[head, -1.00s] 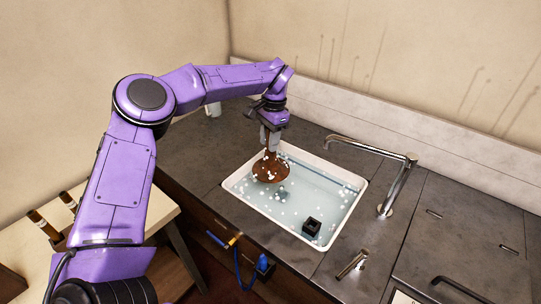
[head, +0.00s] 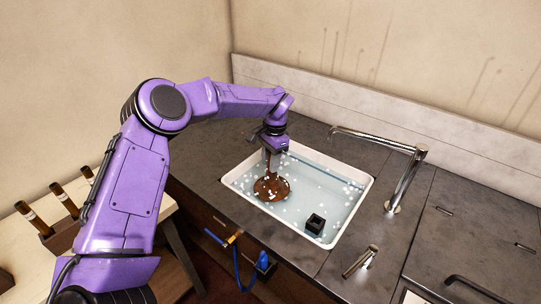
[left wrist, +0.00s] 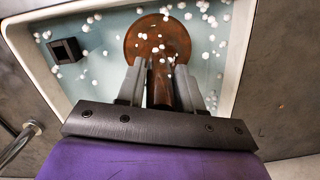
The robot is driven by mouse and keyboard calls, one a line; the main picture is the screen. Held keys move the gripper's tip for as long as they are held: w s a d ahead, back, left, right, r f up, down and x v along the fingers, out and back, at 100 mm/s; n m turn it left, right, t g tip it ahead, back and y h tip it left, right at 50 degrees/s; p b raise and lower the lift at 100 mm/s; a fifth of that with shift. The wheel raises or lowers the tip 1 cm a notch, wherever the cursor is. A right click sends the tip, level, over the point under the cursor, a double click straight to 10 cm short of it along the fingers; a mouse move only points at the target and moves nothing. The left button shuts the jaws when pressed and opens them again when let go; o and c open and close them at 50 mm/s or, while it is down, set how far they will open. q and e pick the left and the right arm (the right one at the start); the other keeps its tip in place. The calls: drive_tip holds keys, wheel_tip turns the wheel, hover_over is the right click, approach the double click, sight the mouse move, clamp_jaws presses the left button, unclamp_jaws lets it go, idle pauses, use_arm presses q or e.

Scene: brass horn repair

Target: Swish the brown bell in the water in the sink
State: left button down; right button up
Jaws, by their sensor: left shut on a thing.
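The brown bell (head: 270,188) is in the white sink (head: 341,229), wide end down, in pale blue water with white specks floating on it. My left gripper (head: 273,155) is above it, shut on its narrow neck. In the left wrist view the bell's wide round end (left wrist: 157,42) shows beyond the fingers, and my left gripper (left wrist: 160,88) has a finger on each side of the neck. White specks show over the bell's rim. How deep the bell sits is hard to tell. My right gripper is not in view.
A small black square block (head: 315,223) lies in the sink's near right part. A chrome faucet (head: 398,178) stands right of the sink, with a small metal handle (head: 360,262) in front. A blue hose (head: 240,270) hangs at the cabinet front. Brown handles (head: 65,200) stand at far left.

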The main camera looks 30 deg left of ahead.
sight(277, 195)
use_arm(q)
wheel_tip(277, 195, down, 14)
drive_tip(key=b, duration=0.5)
drive_tip(key=shift+f, duration=0.2)
idle(0.4)
drive_tip(key=shift+s+d+b, duration=0.1)
drive_tip(key=shift+d+b, duration=0.55)
drive_tip(key=shift+d, duration=0.85)
drive_tip(key=shift+a, duration=0.1)
drive_tip(key=shift+a+b, duration=0.3)
drive_tip(key=shift+a, duration=1.15)
drive_tip(key=shift+d, duration=0.1)
drive_tip(key=shift+d+b, duration=0.55)
drive_tip(key=shift+d, duration=0.9)
drive_tip(key=shift+a, duration=0.15)
